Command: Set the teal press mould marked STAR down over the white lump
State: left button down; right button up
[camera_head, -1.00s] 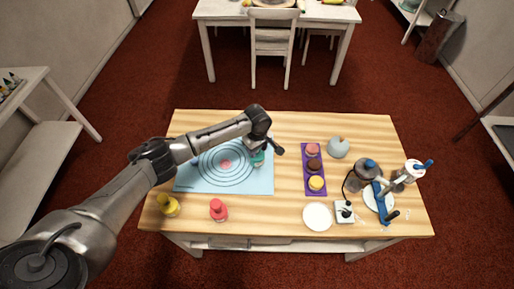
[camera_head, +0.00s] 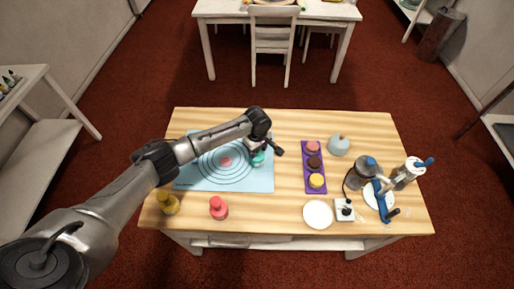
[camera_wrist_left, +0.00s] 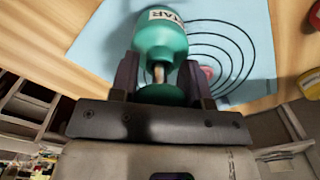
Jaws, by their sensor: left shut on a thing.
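The teal press mould (camera_head: 258,160) is at the right part of the blue mat (camera_head: 205,184). In the left wrist view the mould (camera_wrist_left: 160,38) shows a white label reading STAR, partly turned away. My left gripper (camera_wrist_left: 160,70) is shut on its narrow neck, with one dark finger on each side. In the head view my left gripper (camera_head: 264,148) is just above the mould. I cannot tell whether the mould touches the mat. A pinkish lump (camera_head: 226,161) lies at the middle of the mat's rings, left of the mould. I make out no white lump. My right gripper does not show.
A yellow mould-like piece (camera_head: 170,205) and a red one (camera_head: 219,209) stand at the front left. A purple tray (camera_head: 306,187) with three round cakes lies right of the mat. A white plate (camera_head: 318,214), a pale blue pot (camera_head: 339,146) and blue-handled equipment (camera_head: 378,195) occupy the right.

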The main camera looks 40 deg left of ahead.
pick_arm(q)
jog(key=shift+f, duration=1)
jog(key=shift+c, duration=1)
grip_release()
jog(key=shift+r, duration=0.15)
jog(key=shift+r+p, duration=1.4)
jog(key=shift+p, duration=0.35)
jog(key=shift+r+p, duration=2)
jog(key=shift+p, duration=0.6)
